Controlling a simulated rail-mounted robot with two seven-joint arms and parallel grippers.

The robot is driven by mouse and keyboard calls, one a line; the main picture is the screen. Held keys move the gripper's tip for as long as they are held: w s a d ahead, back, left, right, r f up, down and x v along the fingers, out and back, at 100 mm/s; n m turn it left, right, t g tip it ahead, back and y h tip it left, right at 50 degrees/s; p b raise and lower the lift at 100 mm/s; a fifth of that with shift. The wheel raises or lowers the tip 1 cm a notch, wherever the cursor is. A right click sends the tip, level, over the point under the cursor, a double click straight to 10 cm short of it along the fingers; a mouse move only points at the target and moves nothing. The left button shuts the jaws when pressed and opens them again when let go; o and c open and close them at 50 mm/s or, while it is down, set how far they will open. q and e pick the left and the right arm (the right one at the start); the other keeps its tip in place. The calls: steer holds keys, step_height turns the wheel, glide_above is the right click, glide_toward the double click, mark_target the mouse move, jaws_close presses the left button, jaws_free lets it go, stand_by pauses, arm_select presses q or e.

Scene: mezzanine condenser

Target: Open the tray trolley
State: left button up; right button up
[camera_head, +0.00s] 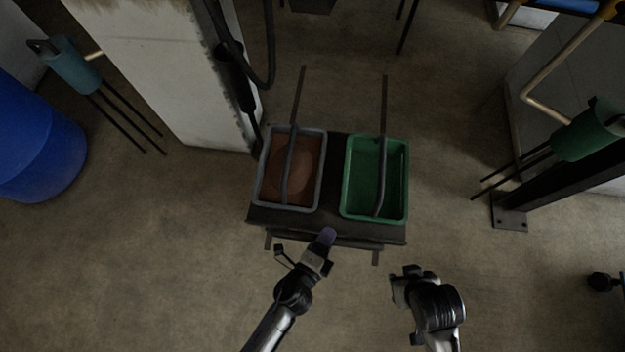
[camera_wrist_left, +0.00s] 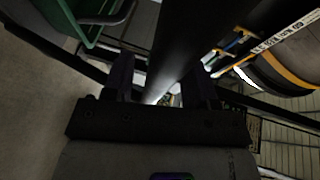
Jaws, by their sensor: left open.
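The tray trolley (camera_head: 333,165) is a dark cart standing on the floor in the middle of the head view. It carries a grey-rimmed tray (camera_head: 323,150) with brown contents on the left and a green tray (camera_head: 348,205) on the right. A dark bar (camera_head: 360,243) runs along its near edge. My left gripper (camera_head: 328,238) is open at this near edge, close to the bar. In the left wrist view a dark round bar (camera_wrist_left: 180,45) appears between or just beyond the open fingers; contact is unclear. My right gripper (camera_head: 400,285) is apart from the trolley, at its near right.
A pale pillar (camera_head: 165,75) with a dark hose stands behind left of the trolley. A blue barrel (camera_head: 40,140) is at the far left. A dark post with a base plate (camera_head: 510,212) is at the right. The near floor is clear.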

arm_select(q)
steer(key=p+v, duration=0.1)
steer(key=v, duration=1.3)
steer(key=shift+p, duration=0.3)
steer(key=shift+w, duration=0.15)
